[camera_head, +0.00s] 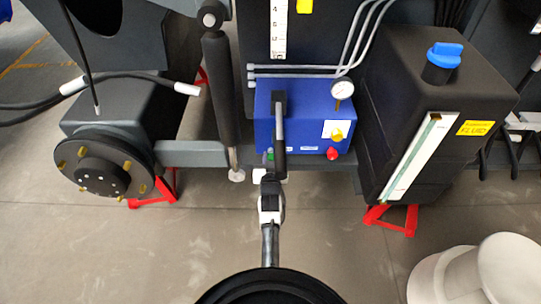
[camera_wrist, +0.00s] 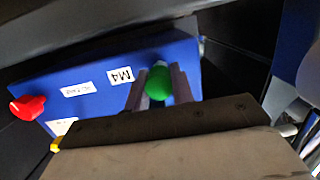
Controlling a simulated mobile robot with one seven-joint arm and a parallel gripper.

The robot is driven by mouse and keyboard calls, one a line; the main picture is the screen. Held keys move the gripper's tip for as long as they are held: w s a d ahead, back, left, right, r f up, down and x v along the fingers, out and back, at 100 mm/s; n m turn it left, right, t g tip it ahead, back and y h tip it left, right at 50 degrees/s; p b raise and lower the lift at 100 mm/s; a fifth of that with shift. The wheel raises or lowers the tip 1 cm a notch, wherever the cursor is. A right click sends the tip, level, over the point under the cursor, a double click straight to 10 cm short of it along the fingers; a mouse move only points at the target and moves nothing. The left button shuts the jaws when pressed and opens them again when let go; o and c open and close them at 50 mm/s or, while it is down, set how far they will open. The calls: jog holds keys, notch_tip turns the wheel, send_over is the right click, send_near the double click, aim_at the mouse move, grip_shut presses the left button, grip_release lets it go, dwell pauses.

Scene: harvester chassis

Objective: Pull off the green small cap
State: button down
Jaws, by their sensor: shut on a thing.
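The green small cap (camera_wrist: 158,84) is on the face of a blue box (camera_wrist: 60,70) in the wrist view, close to the white M4 label. My gripper (camera_wrist: 159,85) has its two grey fingers on either side of the cap, shut on it. In the head view my gripper (camera_head: 271,157) is at the lower left of the blue box (camera_head: 305,108). Only a sliver of the green cap (camera_head: 271,155) shows there. I cannot tell whether the cap is still fully seated.
A red cap (camera_head: 332,153) and a yellow cap (camera_head: 337,134) are on the box's right side, under a pressure gauge (camera_head: 342,89). A black tank (camera_head: 430,100) with a blue cap stands right. A black cylinder (camera_head: 219,90) stands left. Open floor lies in front.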

jog(key=shift+s+p, duration=0.7)
jog(key=shift+s, duration=0.75)
